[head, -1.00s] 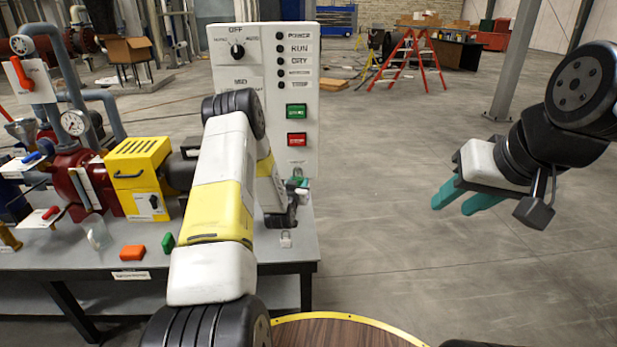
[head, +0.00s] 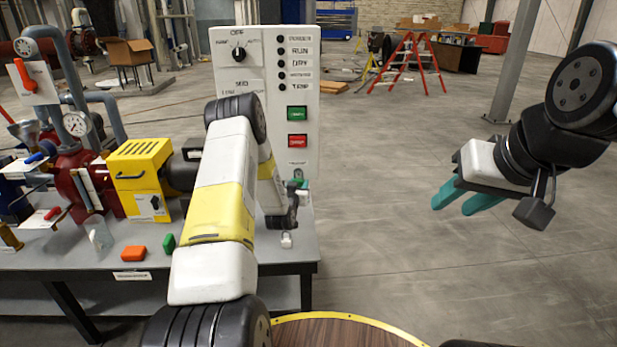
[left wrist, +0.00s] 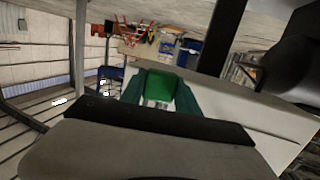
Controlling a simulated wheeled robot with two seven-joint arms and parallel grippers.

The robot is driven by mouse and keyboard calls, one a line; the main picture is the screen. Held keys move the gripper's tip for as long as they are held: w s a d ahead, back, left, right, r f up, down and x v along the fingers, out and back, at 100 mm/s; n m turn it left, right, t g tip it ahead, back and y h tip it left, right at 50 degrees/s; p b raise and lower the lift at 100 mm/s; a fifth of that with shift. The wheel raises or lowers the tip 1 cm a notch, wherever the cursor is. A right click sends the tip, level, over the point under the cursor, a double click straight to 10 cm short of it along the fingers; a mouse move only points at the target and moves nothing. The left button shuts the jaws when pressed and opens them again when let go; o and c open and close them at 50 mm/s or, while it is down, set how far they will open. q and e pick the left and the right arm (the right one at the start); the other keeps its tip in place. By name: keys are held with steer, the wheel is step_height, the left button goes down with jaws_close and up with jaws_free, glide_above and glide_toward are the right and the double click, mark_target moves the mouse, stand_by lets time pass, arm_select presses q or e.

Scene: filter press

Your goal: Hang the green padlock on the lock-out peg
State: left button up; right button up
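A green padlock (left wrist: 159,85) is held between the teal fingers of my left gripper (left wrist: 160,92), body uppermost in the left wrist view, with a pale metal part below it. In the head view a bit of green padlock (head: 300,184) shows at the lower right of the control panel (head: 277,75), beyond my left wrist. My left fingers are mostly hidden there. The lock-out peg cannot be made out; a small label sits on the panel just above the padlock. My right gripper (head: 462,199) is open and empty, out over the floor at right.
An orange block (head: 133,253) and a green block (head: 168,243) lie on the grey bench (head: 205,262). A small white piece (head: 287,240) is near the bench's right edge. A yellow box (head: 140,175) and red pump (head: 75,185) stand at left.

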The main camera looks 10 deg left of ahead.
arm_select(q)
steer(key=shift+a+f, duration=0.45)
steer(key=shift+a, duration=0.05)
steer(key=s+d+r, duration=0.1)
steer(key=s+r, duration=0.1)
steer(key=s, duration=0.5)
steer(key=s+d+r+g, duration=0.1)
steer(key=s+r+g, duration=0.1)
steer(key=r, duration=0.6)
steer(key=s+d+r+g, duration=0.2)
steer(key=r, duration=0.6)
steer(key=s+d+r+g+h, duration=0.1)
steer(key=s+d+r+g, duration=0.1)
steer(key=s+r, duration=0.45)
steer(key=s+d+r+g+h, duration=0.1)
steer(key=s+r, duration=0.3)
steer(key=s, duration=0.6)
steer(key=s+d+r+g, duration=0.1)
steer(key=s+d+g, duration=0.1)
steer(key=s, duration=1.5)
steer(key=shift+s+r+m+g, duration=0.3)
steer(key=shift+r+m+g, duration=0.1)
steer(key=shift+g, duration=0.2)
arm_select(e)
steer(key=shift+w+a+f, duration=0.1)
steer(key=shift+w+f, duration=0.15)
steer(key=shift+w, duration=0.6)
